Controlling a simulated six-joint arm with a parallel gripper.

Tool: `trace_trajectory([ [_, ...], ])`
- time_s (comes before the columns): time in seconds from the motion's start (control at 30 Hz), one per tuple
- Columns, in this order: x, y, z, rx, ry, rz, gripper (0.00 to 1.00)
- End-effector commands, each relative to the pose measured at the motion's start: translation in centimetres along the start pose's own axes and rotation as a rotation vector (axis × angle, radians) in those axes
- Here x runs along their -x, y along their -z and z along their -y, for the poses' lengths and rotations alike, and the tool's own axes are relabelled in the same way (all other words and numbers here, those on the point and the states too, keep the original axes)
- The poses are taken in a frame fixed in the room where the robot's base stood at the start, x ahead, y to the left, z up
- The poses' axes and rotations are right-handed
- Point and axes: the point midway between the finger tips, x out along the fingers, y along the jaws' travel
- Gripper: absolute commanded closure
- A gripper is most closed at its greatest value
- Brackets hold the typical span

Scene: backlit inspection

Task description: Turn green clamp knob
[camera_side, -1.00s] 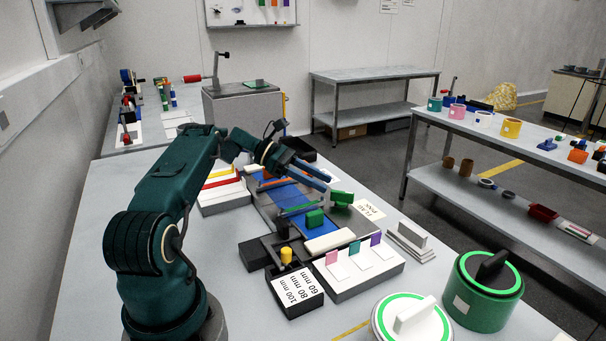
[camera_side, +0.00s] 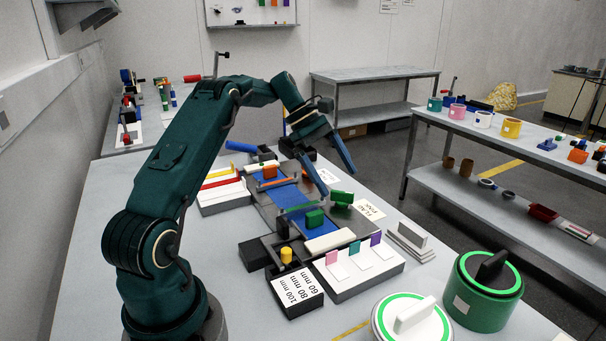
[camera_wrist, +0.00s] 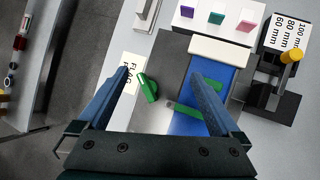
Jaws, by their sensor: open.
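The green clamp knob (camera_side: 342,198) is at the right side of the fixture with the blue strip (camera_side: 290,195), near a printed label (camera_side: 369,209). In the wrist view the knob (camera_wrist: 148,87) lies between the fingers' lines, closer to the left finger, and looks tilted. My gripper (camera_side: 339,182) is open and empty, pointing down above the knob; it also shows in the wrist view (camera_wrist: 160,72). I cannot tell whether a finger touches the knob. A green block (camera_side: 314,218) and a thin green bar (camera_side: 297,208) are at the blue strip.
A white rack with coloured tabs (camera_side: 362,262) and a black tray of size labels (camera_side: 294,290) stand in front. A grey block on plates (camera_side: 410,241) stands to the right. Green (camera_side: 487,288) and white (camera_side: 411,320) lidded pots are at front right.

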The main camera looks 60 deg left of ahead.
Motion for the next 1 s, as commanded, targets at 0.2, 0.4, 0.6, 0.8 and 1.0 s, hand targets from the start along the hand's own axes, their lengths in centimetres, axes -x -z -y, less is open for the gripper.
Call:
trace_trajectory([
  [0.2, -0.1, -1.4, -0.3, -0.575, 0.180, -0.421, 0.00],
  [0.4, 2.2, -2.9, -2.4, -1.016, 0.294, -0.716, 0.00],
  [0.6, -0.5, -0.8, -1.6, -1.047, 0.315, -0.738, 0.00],
  [0.8, -2.2, 0.5, -1.3, -1.043, 0.312, -0.740, 0.00],
  [1.0, -4.0, 2.2, -1.6, -1.040, 0.312, -0.740, 0.00],
])
